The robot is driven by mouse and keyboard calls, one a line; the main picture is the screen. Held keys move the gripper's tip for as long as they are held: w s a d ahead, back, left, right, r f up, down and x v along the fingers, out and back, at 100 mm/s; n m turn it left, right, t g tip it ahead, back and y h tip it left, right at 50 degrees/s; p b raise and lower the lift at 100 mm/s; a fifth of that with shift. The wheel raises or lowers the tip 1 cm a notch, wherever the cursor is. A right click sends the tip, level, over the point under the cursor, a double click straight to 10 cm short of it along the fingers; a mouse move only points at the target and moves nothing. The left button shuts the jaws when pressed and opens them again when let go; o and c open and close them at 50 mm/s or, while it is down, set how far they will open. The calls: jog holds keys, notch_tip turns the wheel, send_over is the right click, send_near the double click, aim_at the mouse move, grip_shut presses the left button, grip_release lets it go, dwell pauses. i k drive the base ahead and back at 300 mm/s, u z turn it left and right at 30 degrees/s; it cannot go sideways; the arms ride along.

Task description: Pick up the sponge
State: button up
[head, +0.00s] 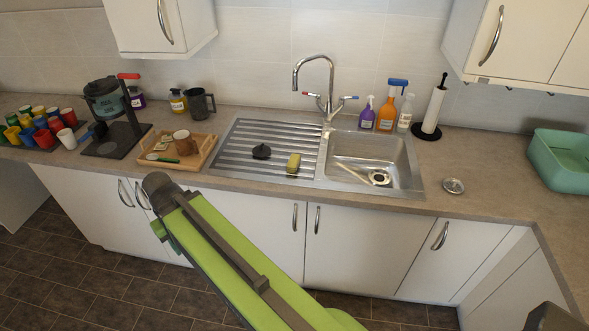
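A small yellow sponge (293,163), with a darker side, rests on the ribbed metal drainboard (243,147), near its right front part beside the sink basin. My green arm reaches up from the bottom of the head view and ends in a dark joint in front of the counter edge, left of the sponge. I cannot make out gripper fingers there. Nothing covers the sponge.
The sink basin (402,171) lies to the right, with a tall tap (328,75) behind. Spray bottles (388,112) and a paper towel roll (433,110) stand at the back. A wooden tray (195,156) lies left of the drainboard. Wall cabinets hang above both sides.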

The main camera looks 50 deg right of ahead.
aim_at(292, 166)
jog(key=z, duration=0.1)
jog(key=i, duration=0.95)
jog(key=u, duration=0.05)
